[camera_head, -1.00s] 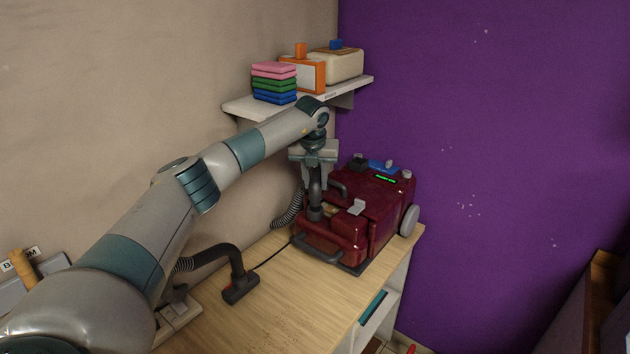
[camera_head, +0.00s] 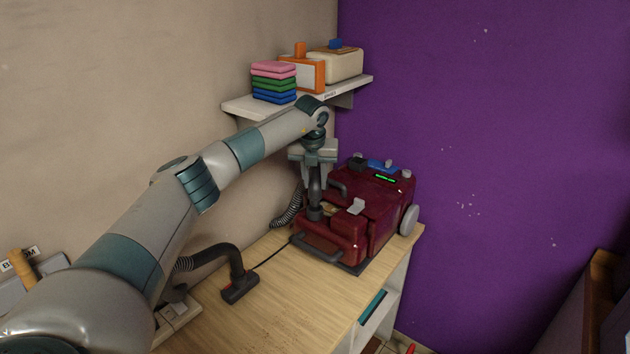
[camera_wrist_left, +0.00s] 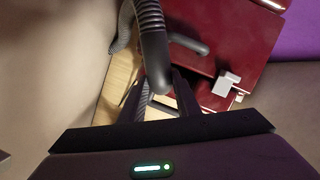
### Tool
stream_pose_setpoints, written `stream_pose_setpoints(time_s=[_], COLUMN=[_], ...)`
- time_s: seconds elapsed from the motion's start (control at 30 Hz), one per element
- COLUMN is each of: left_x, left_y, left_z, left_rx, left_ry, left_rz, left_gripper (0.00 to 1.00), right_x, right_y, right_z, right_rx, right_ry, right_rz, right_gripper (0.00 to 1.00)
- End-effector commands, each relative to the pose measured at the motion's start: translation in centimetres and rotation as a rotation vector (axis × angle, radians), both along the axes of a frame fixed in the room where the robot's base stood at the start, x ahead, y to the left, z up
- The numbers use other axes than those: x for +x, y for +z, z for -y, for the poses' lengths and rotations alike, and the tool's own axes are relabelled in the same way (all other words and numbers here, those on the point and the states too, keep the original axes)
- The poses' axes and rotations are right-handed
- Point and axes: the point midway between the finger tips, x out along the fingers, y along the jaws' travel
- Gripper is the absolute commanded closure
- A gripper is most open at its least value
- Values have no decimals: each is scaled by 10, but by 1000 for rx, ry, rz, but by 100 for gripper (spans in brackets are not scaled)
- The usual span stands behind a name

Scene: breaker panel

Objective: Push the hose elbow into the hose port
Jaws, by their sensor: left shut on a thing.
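The hose elbow (camera_head: 316,187) is a dark grey piece, held upright over the near left part of the dark red machine (camera_head: 376,212). My left gripper (camera_head: 314,176) points down and is shut on the elbow. The elbow also shows in the left wrist view (camera_wrist_left: 154,65), with the ribbed hose leading up from it between my dark fingers. The elbow's lower end meets a dark round collar (camera_head: 316,213) on the machine's top. Whether it is seated in the hose port cannot be told, as the port's opening is hidden. My right gripper is not in view.
The machine stands on a wooden bench (camera_head: 290,303) by a purple wall. A shelf (camera_head: 355,87) with folded cloths (camera_head: 274,82) and containers is above my wrist. A floor-nozzle with a bent tube (camera_head: 238,288) lies at the left. The bench front is clear.

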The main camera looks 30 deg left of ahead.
Motion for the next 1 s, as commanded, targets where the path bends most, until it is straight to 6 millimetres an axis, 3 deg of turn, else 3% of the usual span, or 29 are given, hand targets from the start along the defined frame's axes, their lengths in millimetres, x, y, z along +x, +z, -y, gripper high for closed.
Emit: stream_pose_setpoints(time_s=[1.0], left_x=[0], left_y=[-20], left_z=[0], left_rx=[0], left_ry=[0], left_rz=[0], left_gripper=[94], right_x=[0], right_y=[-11], right_z=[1], right_rx=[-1], right_ry=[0], right_rz=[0], right_gripper=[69])
